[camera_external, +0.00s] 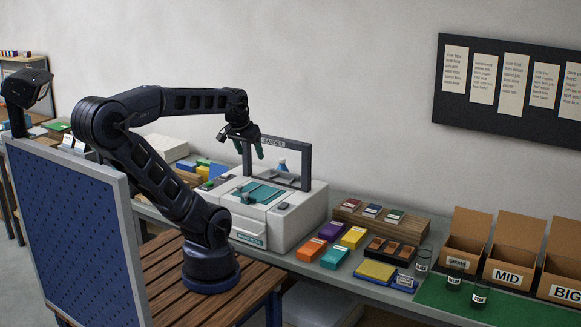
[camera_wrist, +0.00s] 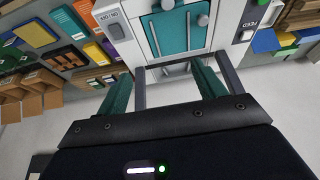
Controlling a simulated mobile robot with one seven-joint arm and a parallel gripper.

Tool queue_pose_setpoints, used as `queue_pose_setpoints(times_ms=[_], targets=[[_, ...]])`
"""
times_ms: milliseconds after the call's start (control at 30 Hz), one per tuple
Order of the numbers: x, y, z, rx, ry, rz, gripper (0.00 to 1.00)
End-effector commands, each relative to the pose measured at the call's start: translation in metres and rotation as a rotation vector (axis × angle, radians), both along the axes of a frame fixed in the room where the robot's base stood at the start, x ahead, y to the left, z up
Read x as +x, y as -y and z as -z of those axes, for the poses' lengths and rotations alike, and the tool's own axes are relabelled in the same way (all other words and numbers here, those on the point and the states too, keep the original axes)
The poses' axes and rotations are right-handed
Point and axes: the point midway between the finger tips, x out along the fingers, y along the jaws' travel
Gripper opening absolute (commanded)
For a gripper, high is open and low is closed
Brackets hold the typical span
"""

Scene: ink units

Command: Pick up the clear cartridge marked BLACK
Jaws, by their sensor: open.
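Three small clear, dark-looking cylinders with white labels stand at the right of the bench in the external view: one (camera_external: 422,261) behind the green mat, one (camera_external: 455,280) on the mat, and one (camera_external: 479,296) nearer the front. Their label words are too small to read, so I cannot tell which is marked BLACK. My gripper (camera_external: 250,152) is open and empty, raised above the white machine (camera_external: 306,219), well to the left of the cylinders. In the wrist view my gripper (camera_wrist: 160,88) shows two green fingers spread apart, with the machine beyond them.
The machine has a grey upright frame (camera_external: 306,160). Open cardboard boxes, one marked MID (camera_external: 508,274), stand behind the green mat (camera_external: 525,310). Air above the bench is clear.

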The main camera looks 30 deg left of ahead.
Motion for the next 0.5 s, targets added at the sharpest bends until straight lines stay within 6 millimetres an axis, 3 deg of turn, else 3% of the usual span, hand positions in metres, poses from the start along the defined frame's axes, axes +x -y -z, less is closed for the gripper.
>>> queue_pose_setpoints(times_ms=[267,500], targets=[[0.007,0.004,-0.001,0.003,-0.001,0.018,0.69],[0.056,0.043,-0.004,0.024,-0.007,0.149,0.69]])
